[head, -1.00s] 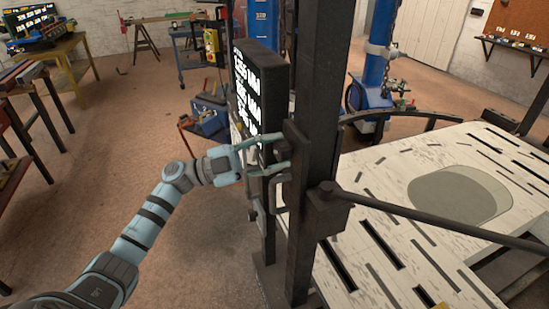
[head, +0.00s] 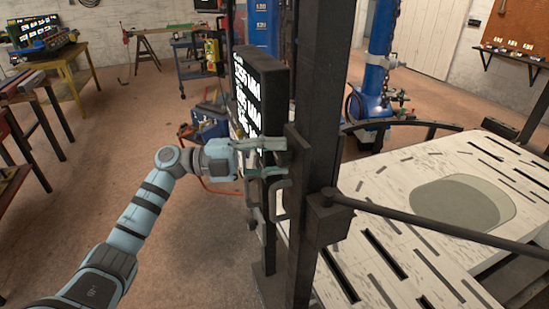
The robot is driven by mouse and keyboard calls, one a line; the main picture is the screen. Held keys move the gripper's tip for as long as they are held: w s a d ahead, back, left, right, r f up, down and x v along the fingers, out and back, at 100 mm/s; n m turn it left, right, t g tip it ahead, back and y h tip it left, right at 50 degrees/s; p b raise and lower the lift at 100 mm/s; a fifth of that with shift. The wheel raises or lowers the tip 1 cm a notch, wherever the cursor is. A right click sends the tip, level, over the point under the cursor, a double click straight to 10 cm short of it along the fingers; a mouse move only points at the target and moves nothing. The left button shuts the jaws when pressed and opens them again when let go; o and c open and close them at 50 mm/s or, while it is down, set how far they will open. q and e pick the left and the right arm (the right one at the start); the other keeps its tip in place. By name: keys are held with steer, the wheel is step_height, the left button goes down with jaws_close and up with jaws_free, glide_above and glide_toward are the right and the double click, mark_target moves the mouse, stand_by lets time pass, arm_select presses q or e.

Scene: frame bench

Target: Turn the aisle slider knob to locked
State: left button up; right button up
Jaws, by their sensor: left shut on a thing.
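My left gripper (head: 275,158) reaches in from the left to the dark upright post (head: 318,100). Its two fingers are closed, one above the other, on a small dark part at the post's side, which I take to be the slider knob. The fingers and the post's edge hide most of the knob, so its turned position cannot be told. A dark bracket-like handle (head: 280,198) sits just below the fingers on the same post. My right gripper is not in view.
A dark display with white lettering (head: 262,85) stands directly behind the gripper. A dark bar (head: 430,222) runs from the post to the right, over the white slotted bench top (head: 400,180). Open floor lies to the left.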

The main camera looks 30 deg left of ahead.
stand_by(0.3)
arm_select(q)
steer(key=o, duration=1.2)
steer(key=shift+c, duration=0.2)
steer(key=v, duration=1.2)
steer(key=shift+f, duration=0.1)
